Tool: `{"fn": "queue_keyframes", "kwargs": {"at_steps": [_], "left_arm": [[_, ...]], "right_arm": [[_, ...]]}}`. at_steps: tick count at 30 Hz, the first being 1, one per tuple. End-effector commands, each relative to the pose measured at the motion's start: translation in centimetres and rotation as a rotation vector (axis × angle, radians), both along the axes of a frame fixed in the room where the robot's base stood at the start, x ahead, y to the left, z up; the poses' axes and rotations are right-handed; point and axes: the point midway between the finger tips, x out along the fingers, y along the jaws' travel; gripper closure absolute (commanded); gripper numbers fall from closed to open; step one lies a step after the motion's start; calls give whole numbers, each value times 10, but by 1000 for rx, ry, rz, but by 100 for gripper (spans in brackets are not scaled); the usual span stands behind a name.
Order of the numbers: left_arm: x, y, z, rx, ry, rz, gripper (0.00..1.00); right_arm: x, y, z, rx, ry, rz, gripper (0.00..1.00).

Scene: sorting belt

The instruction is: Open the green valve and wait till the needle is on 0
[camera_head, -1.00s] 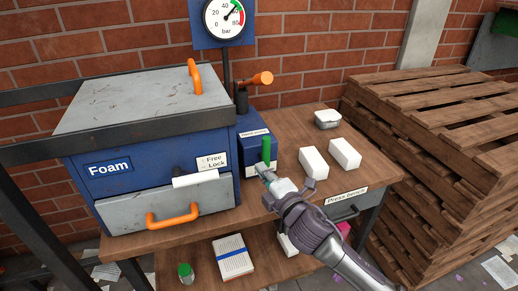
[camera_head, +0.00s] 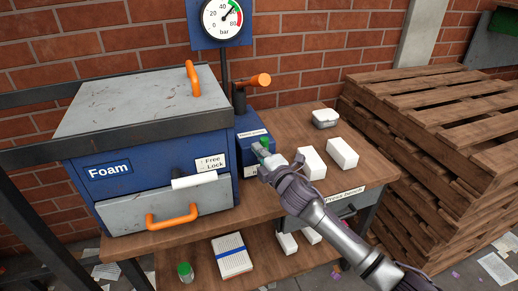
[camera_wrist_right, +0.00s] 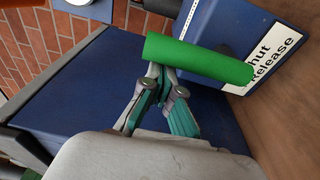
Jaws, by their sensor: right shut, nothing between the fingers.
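The green valve handle (camera_head: 265,141) stands on the small blue box (camera_head: 250,152) on the bench; my right gripper hides its lower part. My right gripper (camera_head: 261,154) is shut and empty, right at the handle. In the right wrist view the green handle (camera_wrist_right: 200,58) is a plain cylinder crossing just beyond the shut fingertips (camera_wrist_right: 156,74), which touch it or nearly do. A label reading "Release" and a partly cut "Shut" (camera_wrist_right: 272,55) is beside it. The gauge (camera_head: 222,19) has its needle pointing up right, past 40 and well away from 0. My left gripper is not in view.
A blue foam press (camera_head: 140,170) with orange handles stands left. An orange-knobbed lever (camera_head: 262,80) is above the valve box. White blocks (camera_head: 312,163) and a small container (camera_head: 325,118) lie right on the bench. Stacked pallets (camera_head: 425,150) stand beyond.

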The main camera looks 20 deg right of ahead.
Motion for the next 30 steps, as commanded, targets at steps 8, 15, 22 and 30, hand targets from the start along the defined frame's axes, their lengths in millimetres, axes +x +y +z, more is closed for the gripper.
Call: {"fn": "queue_keyframes", "kwargs": {"at_steps": [8,15,22,30], "left_arm": [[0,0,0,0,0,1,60],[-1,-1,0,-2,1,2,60],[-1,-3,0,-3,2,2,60],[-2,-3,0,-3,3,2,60]], "right_arm": [[-1,-1,0,0,0,0,100],[0,-2,0,17,0,0,100],[0,-6,1,63,2,0,100],[0,-10,2,117,4,-1,100]]}}
